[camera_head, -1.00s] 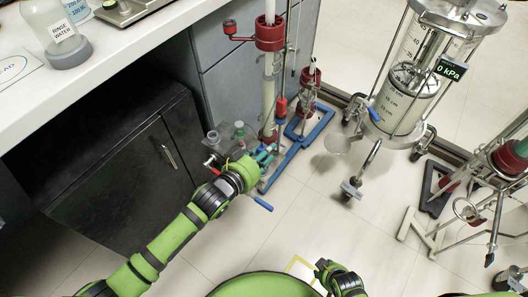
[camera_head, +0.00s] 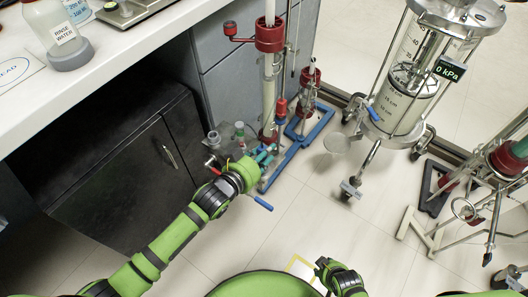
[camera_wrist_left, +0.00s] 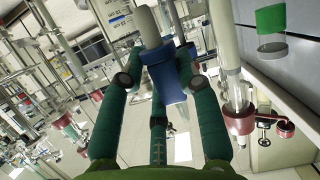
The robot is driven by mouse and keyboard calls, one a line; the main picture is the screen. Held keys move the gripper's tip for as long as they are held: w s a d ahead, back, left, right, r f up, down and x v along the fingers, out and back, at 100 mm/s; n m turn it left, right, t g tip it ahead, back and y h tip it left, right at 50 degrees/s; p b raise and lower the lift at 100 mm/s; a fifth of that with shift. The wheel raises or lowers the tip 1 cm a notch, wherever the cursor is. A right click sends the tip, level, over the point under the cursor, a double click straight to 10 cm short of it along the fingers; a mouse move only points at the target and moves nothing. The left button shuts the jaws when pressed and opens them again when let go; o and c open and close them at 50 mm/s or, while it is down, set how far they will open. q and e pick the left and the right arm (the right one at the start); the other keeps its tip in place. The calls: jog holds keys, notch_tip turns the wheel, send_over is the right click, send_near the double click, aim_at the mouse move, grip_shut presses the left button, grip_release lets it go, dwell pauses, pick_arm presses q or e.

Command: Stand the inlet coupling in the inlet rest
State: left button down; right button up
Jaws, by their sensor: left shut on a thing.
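My left gripper (camera_head: 264,156) is low beside the foot of a tall glass column (camera_head: 269,90). In the left wrist view, its dark green fingers (camera_wrist_left: 157,100) are shut on a blue collar with a grey tube, which I take to be the inlet coupling (camera_wrist_left: 165,78). The coupling is hardly visible in the head view behind the gripper. I cannot pick out the inlet rest with certainty. My right gripper (camera_head: 328,268) is at the bottom of the head view, small and partly hidden, so its jaws are unclear.
A blue base frame (camera_head: 309,127) stands on the floor beyond my left gripper. A dark cabinet (camera_head: 115,175) lies left of my arm. A wheeled glass vessel (camera_head: 412,85) stands at the right. Floor between is mostly clear.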

aim_at(264, 160)
pick_arm(q)
jog(key=shift+p, duration=0.4)
dwell(0.5)
jog(key=shift+f+b, duration=1.05)
jog(key=shift+f, duration=0.65)
jog(key=c, duration=0.8)
grip_release()
jog(key=v, duration=1.2)
